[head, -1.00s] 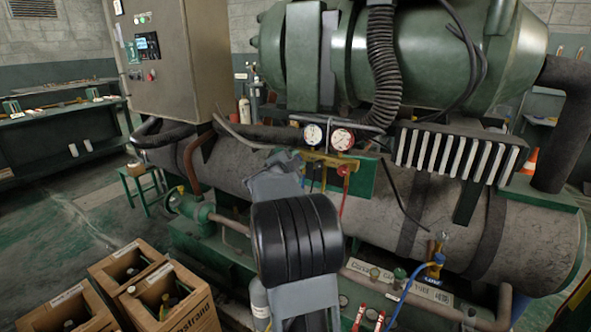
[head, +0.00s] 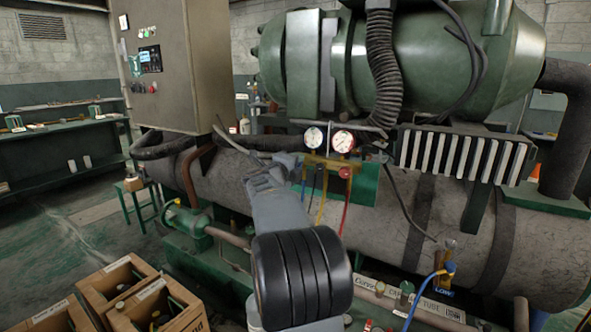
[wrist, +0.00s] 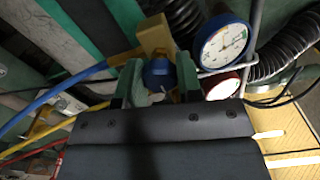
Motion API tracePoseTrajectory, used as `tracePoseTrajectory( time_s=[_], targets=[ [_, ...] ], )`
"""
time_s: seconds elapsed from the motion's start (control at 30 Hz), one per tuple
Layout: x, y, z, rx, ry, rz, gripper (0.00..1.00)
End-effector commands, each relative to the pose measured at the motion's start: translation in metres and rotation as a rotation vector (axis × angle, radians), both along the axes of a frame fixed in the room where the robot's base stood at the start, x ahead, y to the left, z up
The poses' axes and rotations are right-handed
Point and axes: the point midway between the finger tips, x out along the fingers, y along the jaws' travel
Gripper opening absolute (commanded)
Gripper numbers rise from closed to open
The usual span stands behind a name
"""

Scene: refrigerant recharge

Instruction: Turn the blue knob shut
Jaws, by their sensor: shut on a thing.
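The blue knob (wrist: 159,73) sits between the two green fingers of my gripper (wrist: 158,82) in the wrist view. The fingers are shut on its sides. The knob is at the end of a brass manifold, which also shows in the head view (head: 330,163). In the head view, my gripper (head: 287,163) is at the manifold's left end and hides the blue knob. A red knob (head: 345,172) is at the manifold's right side.
A blue-rimmed gauge (wrist: 223,43) and a red-rimmed gauge (wrist: 221,86) are close to the right finger. Blue, yellow and red hoses (head: 345,212) hang below the manifold. A large tank (head: 390,215) lies behind. Open cardboard boxes (head: 118,290) stand lower left.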

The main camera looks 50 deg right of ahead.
Motion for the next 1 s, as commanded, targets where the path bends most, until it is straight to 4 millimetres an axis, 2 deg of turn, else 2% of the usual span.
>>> tracePoseTrajectory(
  time_s=[0.7, 0.73, 0.97, 1.0],
  targets=[
    [-0.0001, -0.0001, -0.0009, 0.016, -0.057, -0.001, 0.10],
    [-0.0001, -0.0001, -0.0009, 0.016, -0.057, -0.001, 0.36],
    [0.0000, 0.0000, -0.0005, 0.015, -0.056, -0.001, 0.58],
    [0.0000, 0.0000, -0.0004, 0.015, -0.056, 0.000, 0.59]
  ],
)
